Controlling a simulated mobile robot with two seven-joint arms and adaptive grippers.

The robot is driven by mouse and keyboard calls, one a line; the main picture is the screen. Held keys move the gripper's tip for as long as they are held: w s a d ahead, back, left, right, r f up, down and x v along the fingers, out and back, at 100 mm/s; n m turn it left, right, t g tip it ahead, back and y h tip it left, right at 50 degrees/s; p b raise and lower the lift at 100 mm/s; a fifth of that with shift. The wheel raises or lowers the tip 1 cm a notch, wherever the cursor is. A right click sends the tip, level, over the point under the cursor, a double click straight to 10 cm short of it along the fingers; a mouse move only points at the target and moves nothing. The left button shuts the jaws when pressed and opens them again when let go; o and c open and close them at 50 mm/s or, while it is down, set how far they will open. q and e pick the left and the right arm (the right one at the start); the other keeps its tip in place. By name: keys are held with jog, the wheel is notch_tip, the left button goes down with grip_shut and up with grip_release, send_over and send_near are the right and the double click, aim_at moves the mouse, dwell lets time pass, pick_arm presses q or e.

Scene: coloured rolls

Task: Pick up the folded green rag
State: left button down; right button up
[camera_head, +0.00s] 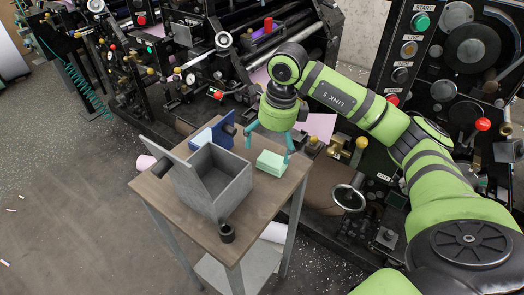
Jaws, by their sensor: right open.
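The folded green rag (271,163) is a small pale mint stack lying on the right part of the wooden table top (185,207). My right gripper (269,150) hangs from the green arm, pointing down above the rag, with its teal fingers spread apart. One finger comes down close to the rag's right side and the other is further left. I cannot tell from this view whether a finger touches the rag. Nothing shows between the fingers. My left gripper is not in view.
A grey open box (216,180) with a raised lid stands left of the rag. A blue object (221,133) sits behind it, and a small dark cup (227,233) stands at the front edge. Machinery with knobs and levers closes off the back and right.

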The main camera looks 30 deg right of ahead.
aim_at(271, 161)
jog(key=f+p, duration=0.1)
jog(key=s+f+p, duration=0.1)
jog(key=f, duration=0.1)
jog(key=shift+a+f+p, duration=0.1)
jog(key=shift+f+p, duration=0.05)
jog(key=shift+p, duration=0.25)
jog(key=f, duration=0.2)
jog(key=shift+w+f+p, duration=0.3)
jog(key=shift+p, duration=0.05)
jog(key=shift+w+f, duration=0.15)
jog(key=shift+f, duration=0.25)
jog(key=shift+c, duration=1.2)
jog(key=c, duration=1)
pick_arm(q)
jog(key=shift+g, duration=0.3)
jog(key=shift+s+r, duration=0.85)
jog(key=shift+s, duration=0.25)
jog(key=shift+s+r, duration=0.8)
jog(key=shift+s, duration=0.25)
